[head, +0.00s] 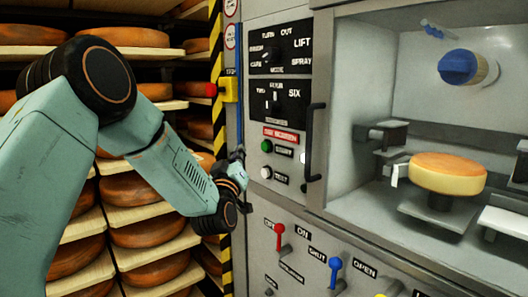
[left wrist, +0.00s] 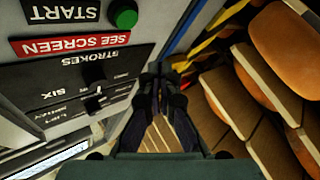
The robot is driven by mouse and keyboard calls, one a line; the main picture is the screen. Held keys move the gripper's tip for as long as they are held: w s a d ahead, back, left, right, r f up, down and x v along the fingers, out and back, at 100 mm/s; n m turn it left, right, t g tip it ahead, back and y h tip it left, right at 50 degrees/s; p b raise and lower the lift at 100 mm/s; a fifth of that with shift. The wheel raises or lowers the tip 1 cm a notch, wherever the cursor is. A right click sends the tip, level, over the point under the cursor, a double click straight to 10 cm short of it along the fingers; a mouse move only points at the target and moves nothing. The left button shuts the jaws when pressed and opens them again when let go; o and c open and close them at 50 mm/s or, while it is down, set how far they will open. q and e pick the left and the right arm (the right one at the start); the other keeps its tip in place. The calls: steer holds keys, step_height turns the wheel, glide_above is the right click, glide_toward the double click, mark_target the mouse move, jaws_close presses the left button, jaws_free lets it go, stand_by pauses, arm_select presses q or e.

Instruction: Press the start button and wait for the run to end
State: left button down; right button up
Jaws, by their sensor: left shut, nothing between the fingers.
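The green start button (head: 267,146) is on the grey machine's front, left of a black label, under a red sign. It also shows in the left wrist view (left wrist: 124,14), at the top, beside the START label (left wrist: 62,13). My left gripper (head: 239,156) is shut and empty, just left of the button and apart from it, near the panel's left edge. In the left wrist view its fingers (left wrist: 161,72) are together, below and to the right of the button. A white button (head: 266,172) sits below the green one. My right gripper is not in view.
A vertical handle (head: 314,142) stands out right of the buttons. Dial panels (head: 278,100) are above; red (head: 280,235) and blue (head: 335,270) levers are below. A cheese wheel (head: 447,174) sits in the open chamber. Cheese racks (head: 140,215) stand at left, with a yellow-red stop switch (head: 229,89).

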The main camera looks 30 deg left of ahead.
mark_target(265, 147)
arm_select(q)
steer(key=w, duration=0.1)
steer(key=w+d+b, duration=0.1)
steer(key=w, duration=0.3)
steer(key=shift+d+f, duration=0.15)
steer(key=shift+d, duration=0.2)
steer(key=shift+w, duration=0.1)
stand_by(0.5)
steer(key=shift+d, duration=0.1)
stand_by(0.5)
steer(key=shift+w+d+b, duration=0.1)
steer(key=shift+w+b, duration=0.2)
steer(key=shift+w, duration=0.05)
